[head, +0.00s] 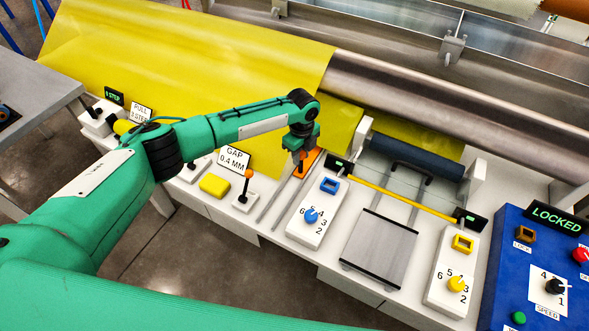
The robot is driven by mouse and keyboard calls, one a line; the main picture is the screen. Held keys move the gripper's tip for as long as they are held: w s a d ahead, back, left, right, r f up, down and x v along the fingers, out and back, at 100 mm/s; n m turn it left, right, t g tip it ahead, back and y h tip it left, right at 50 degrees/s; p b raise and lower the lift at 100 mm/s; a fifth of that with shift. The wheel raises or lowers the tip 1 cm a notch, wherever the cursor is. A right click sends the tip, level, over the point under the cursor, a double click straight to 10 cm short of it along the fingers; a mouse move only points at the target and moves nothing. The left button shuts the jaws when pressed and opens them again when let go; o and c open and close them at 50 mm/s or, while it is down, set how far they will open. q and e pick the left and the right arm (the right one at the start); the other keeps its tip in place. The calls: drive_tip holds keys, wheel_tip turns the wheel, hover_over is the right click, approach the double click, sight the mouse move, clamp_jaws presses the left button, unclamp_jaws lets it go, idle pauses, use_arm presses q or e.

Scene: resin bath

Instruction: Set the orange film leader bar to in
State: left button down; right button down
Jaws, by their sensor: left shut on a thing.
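The orange film leader bar (313,160) is a small orange piece at the top of two thin grey rails on the white bench, by the edge of the yellow film (190,65). My left gripper (301,158) points down at it from above and is shut on it. The gripper and wrist hide part of the bar. Where the bar sits along its travel is hard to tell. My right gripper is out of view.
A lever with an orange knob (249,174) and a yellow block (214,185) stand left of the rails. A white panel with a blue dial (311,216) stands close on the right. A blue console (540,270) reads LOCKED. Steel rollers (440,110) lie behind.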

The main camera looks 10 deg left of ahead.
use_arm(q)
drive_tip(key=shift+w, duration=0.25)
drive_tip(key=shift+w+r, duration=0.1)
drive_tip(key=shift+r, duration=0.05)
drive_tip(key=c, duration=1.4)
unclamp_jaws()
drive_tip(key=shift+w, duration=0.1)
drive_tip(key=o, duration=0.3)
drive_tip(key=shift+d, duration=0.1)
